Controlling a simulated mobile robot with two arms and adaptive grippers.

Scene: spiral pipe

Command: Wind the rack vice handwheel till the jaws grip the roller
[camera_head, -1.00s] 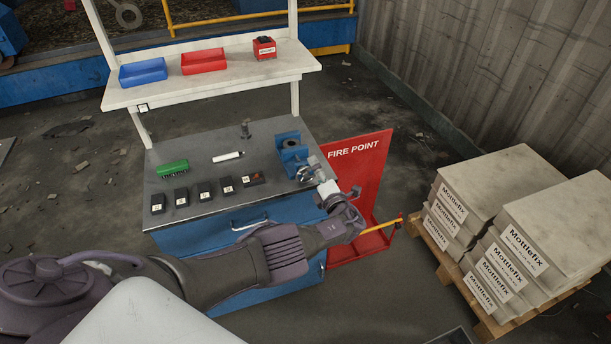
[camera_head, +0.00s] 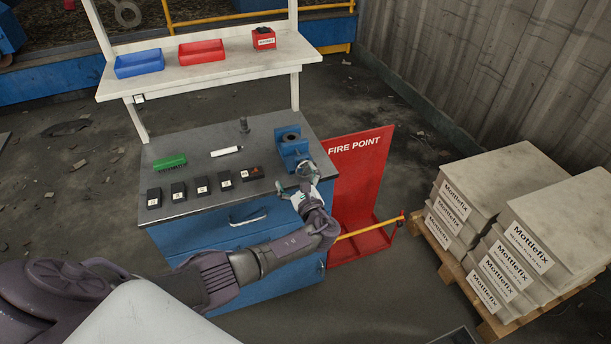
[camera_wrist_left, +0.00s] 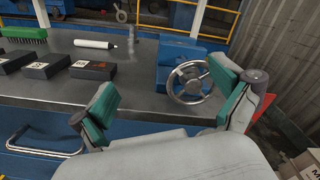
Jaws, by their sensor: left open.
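The blue vice (camera_head: 292,150) sits at the bench's right end, with a dark round piece in its top; I cannot tell if this is the roller. Its spoked metal handwheel (camera_wrist_left: 190,84) faces the bench's front edge in the left wrist view. In the head view the handwheel is partly hidden by my gripper. My left gripper (camera_head: 303,177) is in front of the vice. In the wrist view its green-padded fingers (camera_wrist_left: 165,80) are spread wide, the handwheel beyond them, nearer the right finger. No contact is visible. My right gripper is not in view.
The grey benchtop (camera_head: 200,205) holds a green brush (camera_head: 170,161), a white marker (camera_head: 226,151), several black boxes and an upright metal post (camera_head: 244,125). A red fire point stand (camera_head: 362,185) with a yellow bar (camera_head: 370,228) is close to the right. A loaded pallet stands farther right.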

